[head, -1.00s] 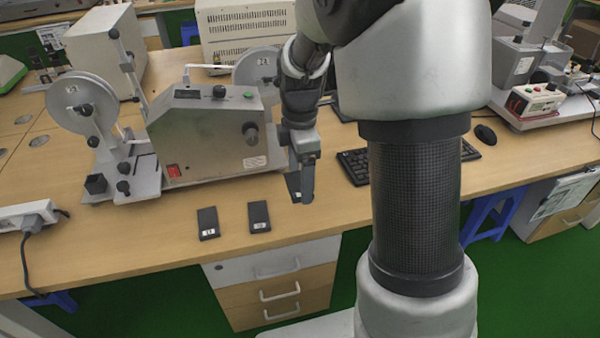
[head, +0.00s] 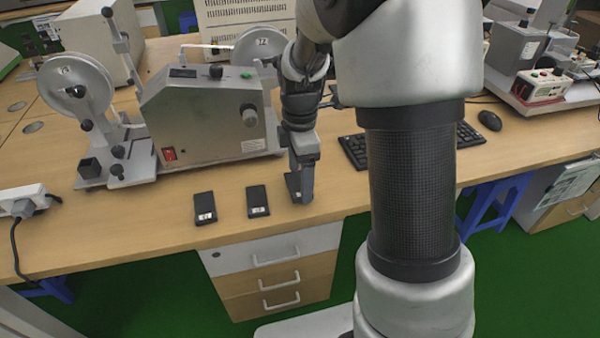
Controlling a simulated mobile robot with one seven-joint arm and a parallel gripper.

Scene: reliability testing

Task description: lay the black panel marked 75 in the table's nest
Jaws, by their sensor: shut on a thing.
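My gripper (head: 300,194) points down over the front part of the table (head: 120,222), to the right of two black panels. It is shut on a thin dark panel (head: 291,185), mostly hidden by the fingers; a small light patch shows low on it. I cannot tell whether it touches the table. One black panel (head: 205,207) lies flat at left, and another black panel (head: 258,201) lies between it and my gripper. Both have a small white label near the front end, too small to read. I cannot make out the nest.
A grey machine (head: 210,125) with reels stands behind the panels. A keyboard (head: 353,151) and a mouse (head: 489,120) lie to the right, the keyboard partly behind my arm. A white power strip (head: 22,200) is at far left. The table's front edge is close to the panels.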

